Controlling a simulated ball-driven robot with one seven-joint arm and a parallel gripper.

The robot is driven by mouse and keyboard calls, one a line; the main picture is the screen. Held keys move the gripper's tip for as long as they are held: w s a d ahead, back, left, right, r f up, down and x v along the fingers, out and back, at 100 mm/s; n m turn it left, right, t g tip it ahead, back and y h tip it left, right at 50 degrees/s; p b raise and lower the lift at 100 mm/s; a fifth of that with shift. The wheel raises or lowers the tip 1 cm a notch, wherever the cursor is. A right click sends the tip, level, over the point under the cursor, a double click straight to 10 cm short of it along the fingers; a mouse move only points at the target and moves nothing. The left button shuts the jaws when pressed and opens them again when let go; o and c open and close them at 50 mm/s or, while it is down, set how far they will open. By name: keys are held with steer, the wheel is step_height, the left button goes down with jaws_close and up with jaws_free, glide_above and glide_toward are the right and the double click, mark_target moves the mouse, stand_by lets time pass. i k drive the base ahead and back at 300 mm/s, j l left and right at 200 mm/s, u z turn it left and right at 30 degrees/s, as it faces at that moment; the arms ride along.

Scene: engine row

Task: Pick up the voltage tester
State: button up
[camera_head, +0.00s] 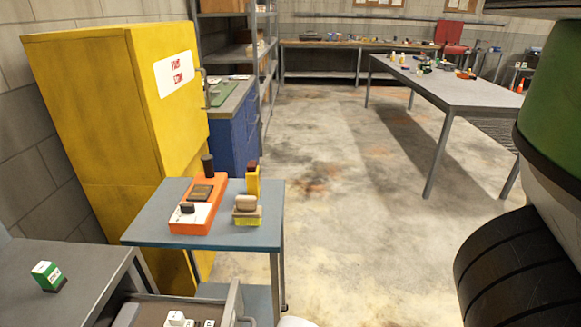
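An orange and white device (198,205) with a dark screen and a black knob lies on the blue-grey top of a small cart (150,229). It looks like the voltage tester. A dark upright cylinder (207,165) stands at its far end; I cannot tell whether it is part of the device. A yellow piece with a dark red top (253,181) stands to its right. A brush-like block (247,210) with a tan top and yellowish base sits at the right, near the cart's edge. My gripper is not in view.
A tall yellow cabinet (90,110) stands behind the cart. A grey surface (75,268) at lower left holds a green and white box (48,276). An open drawer (150,314) with small white items is below. A long grey table (450,88) stands right; the floor between (345,215) is clear.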

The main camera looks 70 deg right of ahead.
mark_target(252, 174)
steer(key=z, duration=1.2)
